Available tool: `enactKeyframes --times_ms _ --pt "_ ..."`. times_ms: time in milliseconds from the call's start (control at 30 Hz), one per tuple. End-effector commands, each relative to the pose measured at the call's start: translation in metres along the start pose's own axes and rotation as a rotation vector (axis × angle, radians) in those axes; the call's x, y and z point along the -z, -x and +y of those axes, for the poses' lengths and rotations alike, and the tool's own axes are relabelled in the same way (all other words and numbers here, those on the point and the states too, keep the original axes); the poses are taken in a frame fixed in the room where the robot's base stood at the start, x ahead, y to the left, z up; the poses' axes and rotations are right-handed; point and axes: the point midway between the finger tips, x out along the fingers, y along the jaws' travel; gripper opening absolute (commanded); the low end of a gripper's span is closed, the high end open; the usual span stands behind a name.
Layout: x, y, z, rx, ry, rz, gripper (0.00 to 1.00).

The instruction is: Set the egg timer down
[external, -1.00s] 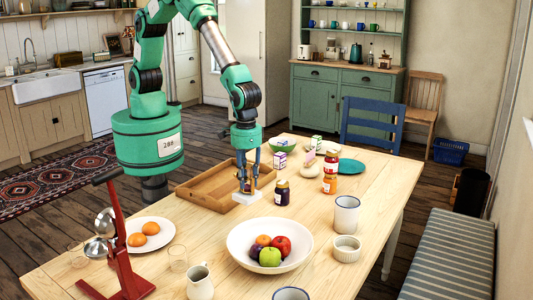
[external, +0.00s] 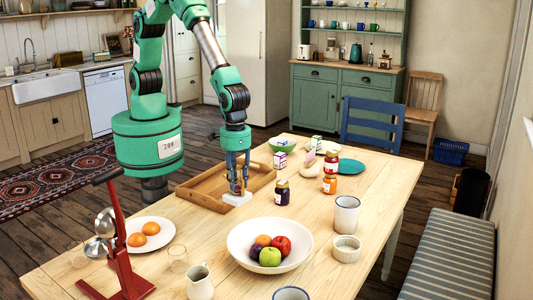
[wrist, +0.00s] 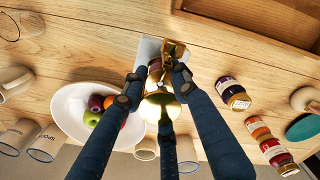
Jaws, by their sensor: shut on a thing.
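My gripper (external: 237,185) is low over the table, at the front right of the wooden tray (external: 193,196), pointing down. In the wrist view, my gripper's fingers (wrist: 156,82) are shut on a shiny golden thing, which looks like the egg timer (wrist: 160,104). The fingers hide part of it. A flat white slab (external: 238,200) shows right under the fingertips; it also shows in the wrist view (wrist: 149,47). I cannot tell whether the timer touches the slab.
A dark jar (external: 282,195) stands close to the right, with stacked jars (external: 330,174) behind it. A fruit bowl (external: 242,252) is in front. A plate (external: 163,237) with orange items and a red stand (external: 122,265) are front left. Bare tabletop (external: 205,228) lies between.

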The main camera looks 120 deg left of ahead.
Motion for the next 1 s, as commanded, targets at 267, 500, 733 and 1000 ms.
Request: enactKeyframes --times_ms 267,500,733,1000 --pt "-0.061 -0.013 -0.034 0.0 0.027 0.004 0.0" --pt "-0.112 -0.027 -0.072 0.0 0.06 0.006 0.0" --pt "-0.143 -0.036 -0.101 -0.001 0.084 0.008 0.0" --pt "-0.154 -0.039 -0.113 -0.002 0.094 0.009 0.0"
